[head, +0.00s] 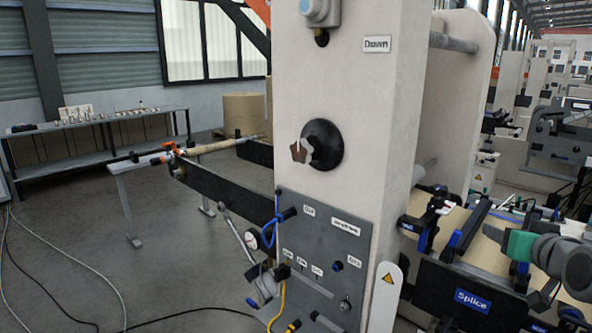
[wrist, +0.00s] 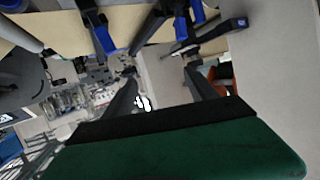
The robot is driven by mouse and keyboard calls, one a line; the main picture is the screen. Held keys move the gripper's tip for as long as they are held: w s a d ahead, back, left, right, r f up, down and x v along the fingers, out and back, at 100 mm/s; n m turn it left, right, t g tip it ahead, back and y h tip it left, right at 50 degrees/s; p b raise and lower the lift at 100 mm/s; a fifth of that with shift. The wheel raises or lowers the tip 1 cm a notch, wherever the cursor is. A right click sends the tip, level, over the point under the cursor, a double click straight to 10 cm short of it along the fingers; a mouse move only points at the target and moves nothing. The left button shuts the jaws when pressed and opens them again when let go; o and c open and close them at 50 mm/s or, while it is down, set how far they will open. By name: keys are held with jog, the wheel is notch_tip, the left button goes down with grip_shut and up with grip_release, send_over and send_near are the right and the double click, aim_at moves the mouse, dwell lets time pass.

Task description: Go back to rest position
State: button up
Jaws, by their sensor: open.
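My gripper (wrist: 160,76) shows in the wrist view as a green body with a black edge and two dark fingers apart, with nothing held between them. In the head view its green part (head: 521,246) and my grey arm (head: 566,262) are at the right edge, over the splice unit. The fingers are hard to pick out there against the black parts. The splice unit (head: 473,300) has a blue "Splice" label, black arms with blue ends, and tan paper (head: 468,232) across it. I cannot tell whether the gripper touches it.
A pale machine column (head: 350,100) with a black knob (head: 322,146) and grey control panel (head: 325,250) stands left of the splice unit. A roll shaft (head: 210,148) reaches left. A workbench (head: 100,118) stands farther back. Cables (head: 70,252) lie on the left floor, otherwise fairly open.

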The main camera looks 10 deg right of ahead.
jog(key=s+f+m+g, duration=0.25)
jog(key=s+f, duration=0.25)
jog(key=f, duration=0.3)
jog(key=s+f+m+g, duration=0.2)
jog(key=s+f+g, duration=0.3)
jog(key=f, duration=0.4)
jog(key=s+a+f+g+y, duration=0.2)
jog(key=s+a+f+y, duration=0.1)
jog(key=s+a+f, duration=0.3)
jog(key=w+a+f+n+b, duration=0.1)
jog(key=w+a+f+n, duration=0.1)
jog(key=a, duration=0.8)
jog(key=w+a+f+n+y+b, duration=0.1)
jog(key=w+a+f+n, duration=0.1)
jog(key=a, duration=0.8)
jog(key=w+a+f+n+y+b, duration=0.1)
jog(key=w+a+f+n+b, duration=0.1)
jog(key=a+n, duration=0.4)
jog(key=w+a, duration=0.1)
jog(key=a, duration=0.3)
jog(key=shift+w+a, duration=0.25)
jog(key=shift+w, duration=0.1)
